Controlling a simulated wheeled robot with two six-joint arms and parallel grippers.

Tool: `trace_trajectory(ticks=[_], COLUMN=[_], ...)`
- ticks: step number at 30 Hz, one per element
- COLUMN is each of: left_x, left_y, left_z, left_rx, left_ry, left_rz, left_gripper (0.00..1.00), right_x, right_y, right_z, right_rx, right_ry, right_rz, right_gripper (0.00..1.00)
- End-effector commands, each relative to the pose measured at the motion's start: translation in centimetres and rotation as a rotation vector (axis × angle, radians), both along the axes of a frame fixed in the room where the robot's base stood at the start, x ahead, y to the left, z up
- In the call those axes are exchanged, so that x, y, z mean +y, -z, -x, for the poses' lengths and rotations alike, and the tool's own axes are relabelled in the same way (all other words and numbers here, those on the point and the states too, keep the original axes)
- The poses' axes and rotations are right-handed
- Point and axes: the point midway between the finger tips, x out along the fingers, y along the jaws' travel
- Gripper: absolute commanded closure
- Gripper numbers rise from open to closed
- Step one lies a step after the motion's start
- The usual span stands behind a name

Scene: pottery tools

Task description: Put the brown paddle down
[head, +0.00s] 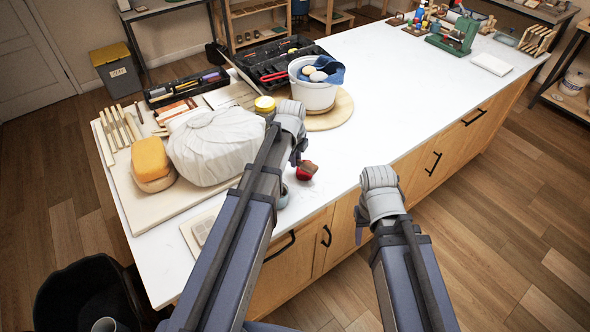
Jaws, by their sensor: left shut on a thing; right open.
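My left gripper (297,156) is over the white worktop, right of the wrapped clay bundle. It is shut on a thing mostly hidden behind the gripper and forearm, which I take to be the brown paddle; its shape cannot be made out. A small red and brown object (306,171) shows just below the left gripper; I cannot tell whether they touch. My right gripper (361,222) is open and empty, out beyond the worktop's front edge, above the cabinet fronts.
The white worktop (385,95) has a wide clear stretch to the right. A cloth-wrapped bundle (215,148), yellow sponge (149,157) and wooden tools (118,126) crowd the left. A white bucket (313,95) stands on a round board (340,112) behind the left gripper.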

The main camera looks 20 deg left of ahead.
Motion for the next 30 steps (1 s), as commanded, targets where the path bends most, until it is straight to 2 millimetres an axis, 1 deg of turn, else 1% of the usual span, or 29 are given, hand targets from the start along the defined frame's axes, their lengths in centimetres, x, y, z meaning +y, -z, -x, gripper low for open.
trace_trajectory(ticks=[2,4,9,12,20,28,29,30], left_x=[0.0,0.0,0.0,0.0,0.0,0.0,0.0,0.0], left_y=[0.2,0.7,2.9,3.8,3.6,4.4,4.2,4.2], left_z=[0.0,0.0,0.0,0.0,0.0,0.0,0.0,0.0], left_rx=[0.0,0.0,0.0,0.0,0.0,0.0,0.0,0.0], left_ry=[0.0,0.0,0.0,0.0,0.0,0.0,0.0,0.0], left_rz=[0.0,0.0,0.0,0.0,0.0,0.0,0.0,0.0], left_gripper=[1.0,1.0,1.0,1.0,1.0,1.0,0.72,0.68], right_x=[0.0,0.0,0.0,0.0,0.0,0.0,0.0,0.0], right_y=[0.2,0.8,2.9,3.8,3.6,4.4,4.2,4.1], right_z=[0.0,0.0,0.0,0.0,0.0,0.0,0.0,0.0], right_rx=[0.0,0.0,0.0,0.0,0.0,0.0,0.0,0.0], right_ry=[0.0,0.0,0.001,0.001,0.001,0.001,0.001,0.001], right_rz=[0.0,0.0,0.0,0.0,0.0,0.0,0.0,0.0], right_gripper=[0.5,0.5,0.5,0.5,0.5,0.5,0.5,0.5])
